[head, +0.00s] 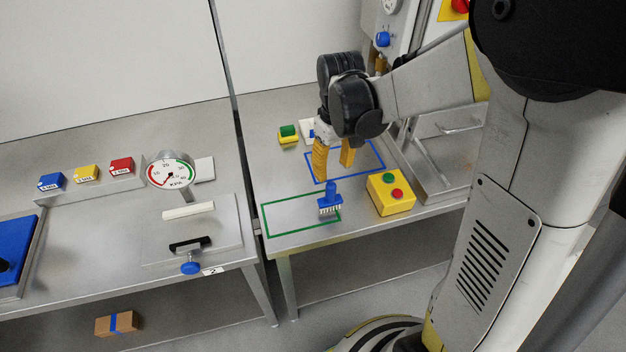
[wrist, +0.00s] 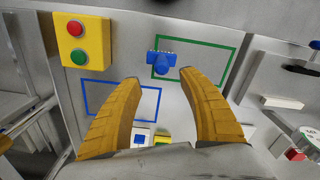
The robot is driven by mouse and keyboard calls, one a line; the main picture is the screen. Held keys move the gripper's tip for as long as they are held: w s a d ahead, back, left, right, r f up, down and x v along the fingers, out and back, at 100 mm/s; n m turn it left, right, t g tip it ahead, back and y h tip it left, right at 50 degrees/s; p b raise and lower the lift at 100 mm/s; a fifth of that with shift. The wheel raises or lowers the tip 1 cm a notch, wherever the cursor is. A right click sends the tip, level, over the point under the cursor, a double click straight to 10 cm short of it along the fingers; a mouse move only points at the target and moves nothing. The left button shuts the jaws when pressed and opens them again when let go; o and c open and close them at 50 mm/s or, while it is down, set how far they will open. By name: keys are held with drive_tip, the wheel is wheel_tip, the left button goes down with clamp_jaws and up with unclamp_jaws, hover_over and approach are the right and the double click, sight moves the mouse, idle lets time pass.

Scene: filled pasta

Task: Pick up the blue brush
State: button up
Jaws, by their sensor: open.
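The blue brush (head: 330,198) stands on the metal table with its bristles down and its handle up. It is at the right end of the green outlined rectangle (head: 268,234). In the wrist view the blue brush (wrist: 164,63) lies ahead of the fingertips, near the left part of the green outline. My gripper (head: 334,165) has yellow fingers spread apart and points down over the blue outlined rectangle (head: 372,150). It is empty and sits behind the brush in the head view, apart from it. In the wrist view my gripper (wrist: 158,80) shows a wide gap between its fingers.
A yellow box with green and red buttons (head: 390,193) stands just right of the brush. A smaller yellow block with a green top (head: 288,134) is at the back left. A metal sink (head: 452,158) is at the right. A pressure gauge (head: 170,172) stands on the left table.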

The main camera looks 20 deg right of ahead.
sight(331, 184)
drive_tip(key=f, duration=0.3)
drive_tip(key=shift+s+d+b, duration=0.1)
drive_tip(key=shift+d+b, duration=0.1)
drive_tip(key=shift+b, duration=0.15)
drive_tip(key=f, duration=0.2)
drive_tip(key=f+b, duration=0.2)
drive_tip(key=f, duration=0.1)
drive_tip(key=shift+a+f, duration=0.35)
drive_tip(key=shift+r, duration=0.1)
clamp_jaws()
